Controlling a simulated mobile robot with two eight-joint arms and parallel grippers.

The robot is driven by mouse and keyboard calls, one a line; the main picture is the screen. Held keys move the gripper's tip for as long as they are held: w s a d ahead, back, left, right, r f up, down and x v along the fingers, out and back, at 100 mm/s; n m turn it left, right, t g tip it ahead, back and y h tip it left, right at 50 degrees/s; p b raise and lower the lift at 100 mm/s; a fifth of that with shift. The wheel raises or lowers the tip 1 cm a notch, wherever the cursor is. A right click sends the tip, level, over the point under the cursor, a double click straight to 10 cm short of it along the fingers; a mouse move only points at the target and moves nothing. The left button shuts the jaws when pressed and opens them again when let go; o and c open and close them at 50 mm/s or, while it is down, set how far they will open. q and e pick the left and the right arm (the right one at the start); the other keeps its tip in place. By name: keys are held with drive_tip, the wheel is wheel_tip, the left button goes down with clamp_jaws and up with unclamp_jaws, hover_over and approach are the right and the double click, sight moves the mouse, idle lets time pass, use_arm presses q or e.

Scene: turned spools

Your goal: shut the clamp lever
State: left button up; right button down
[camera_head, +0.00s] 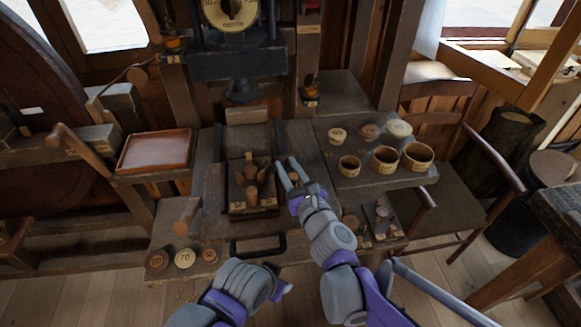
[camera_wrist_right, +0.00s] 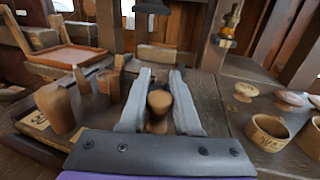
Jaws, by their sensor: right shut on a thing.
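My right gripper (camera_head: 293,173) is over the right edge of the dark tray with pegs in the middle of the bench. In the right wrist view its two grey fingers (camera_wrist_right: 158,100) stand on either side of a round wooden knob (camera_wrist_right: 159,101) and hold it. The knob appears to be the grip of the clamp lever. The lever's arm and pivot are hidden by the fingers, so its angle cannot be told.
The dark tray (camera_head: 233,206) holds upright wooden pegs. Labelled wooden cups (camera_head: 385,159) and lids (camera_head: 398,128) stand on the right board. An empty reddish tray (camera_head: 155,152) is at left. Round discs (camera_head: 185,258) lie at front left, near a black handle (camera_head: 258,250).

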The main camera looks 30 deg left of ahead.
drive_tip(key=c, duration=0.6)
unclamp_jaws()
drive_tip(key=v, duration=1.1)
